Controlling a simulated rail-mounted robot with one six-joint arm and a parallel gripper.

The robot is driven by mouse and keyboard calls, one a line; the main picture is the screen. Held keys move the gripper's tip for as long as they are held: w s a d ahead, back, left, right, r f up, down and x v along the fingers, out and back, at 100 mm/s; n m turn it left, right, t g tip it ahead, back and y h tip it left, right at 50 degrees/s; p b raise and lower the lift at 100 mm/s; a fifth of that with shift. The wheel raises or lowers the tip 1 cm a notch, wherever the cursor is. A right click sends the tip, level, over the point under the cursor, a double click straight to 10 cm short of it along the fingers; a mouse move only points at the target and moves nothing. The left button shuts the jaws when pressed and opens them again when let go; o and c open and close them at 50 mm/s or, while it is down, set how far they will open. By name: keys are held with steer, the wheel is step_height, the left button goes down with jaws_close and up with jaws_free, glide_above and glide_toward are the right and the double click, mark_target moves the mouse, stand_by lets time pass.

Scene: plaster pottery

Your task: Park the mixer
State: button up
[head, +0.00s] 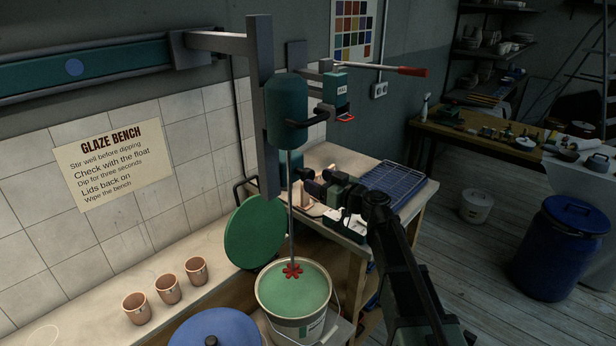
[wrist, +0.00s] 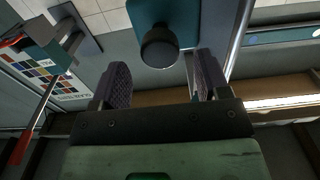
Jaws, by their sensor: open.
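The mixer (head: 287,112) has a teal body on a grey upright at the wall rail, with a black handle (head: 310,121) on its right side. Its thin shaft runs down to a red impeller (head: 292,270), seen against the green glaze in the bucket (head: 296,318); I cannot tell whether it touches the glaze. My gripper (head: 303,174) is below the handle, open and empty. In the wrist view my open fingers (wrist: 161,78) point toward the teal mixer body (wrist: 180,12) and a round black knob (wrist: 158,47), which appears between and beyond them.
A teal bracket (head: 335,84) with a red loop and a red-ended lever (head: 398,70) are right of the mixer. A green lid (head: 255,232) leans left of the bucket. Several cups (head: 168,289) stand on the bench. A blue rack (head: 394,186) lies behind my arm.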

mark_target(311, 177)
steer(key=x, duration=0.4)
steer(key=shift+w+a, duration=0.15)
steer(key=shift+a, duration=0.05)
